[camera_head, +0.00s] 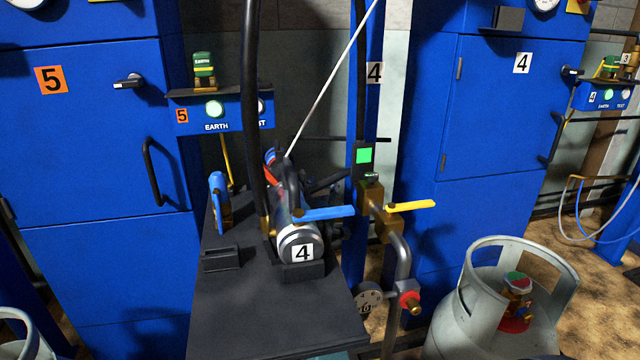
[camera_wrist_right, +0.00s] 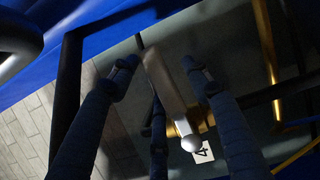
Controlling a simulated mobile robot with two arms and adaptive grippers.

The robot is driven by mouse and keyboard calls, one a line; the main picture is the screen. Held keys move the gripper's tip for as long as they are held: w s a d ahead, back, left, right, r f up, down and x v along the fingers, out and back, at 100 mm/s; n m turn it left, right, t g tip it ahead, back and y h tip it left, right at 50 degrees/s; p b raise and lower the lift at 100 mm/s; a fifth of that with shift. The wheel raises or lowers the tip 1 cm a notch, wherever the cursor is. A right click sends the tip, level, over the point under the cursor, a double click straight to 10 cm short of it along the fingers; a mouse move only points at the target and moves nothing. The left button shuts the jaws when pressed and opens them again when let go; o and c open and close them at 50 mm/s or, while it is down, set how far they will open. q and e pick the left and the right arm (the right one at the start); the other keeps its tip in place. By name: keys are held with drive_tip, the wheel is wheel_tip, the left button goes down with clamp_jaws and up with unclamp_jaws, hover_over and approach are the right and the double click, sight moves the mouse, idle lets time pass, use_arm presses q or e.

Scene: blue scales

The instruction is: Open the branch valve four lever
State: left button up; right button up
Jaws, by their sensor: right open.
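At station four in the head view, a yellow lever (camera_head: 410,206) sticks out to the right from a brass valve body (camera_head: 388,228) on the pipe. A blue lever (camera_head: 322,213) lies roughly level to its left, over a silver cylinder (camera_head: 300,246) labelled 4. I cannot tell which lever is branch valve four's. In the right wrist view my right gripper (camera_wrist_right: 160,68) is open, with dark fingers spread. I cannot tell whether the fingers touch the bar. My left gripper is in neither view.
A grey gas cylinder (camera_head: 460,315) with a collar stands at the lower right. Blue cabinets stand left (camera_head: 90,120) and right (camera_head: 500,110). A black hose (camera_head: 250,100) hangs over the dark bench (camera_head: 265,325). A gauge (camera_head: 368,298) and red knob (camera_head: 409,299) sit below the valve.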

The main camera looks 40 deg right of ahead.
clamp_jaws()
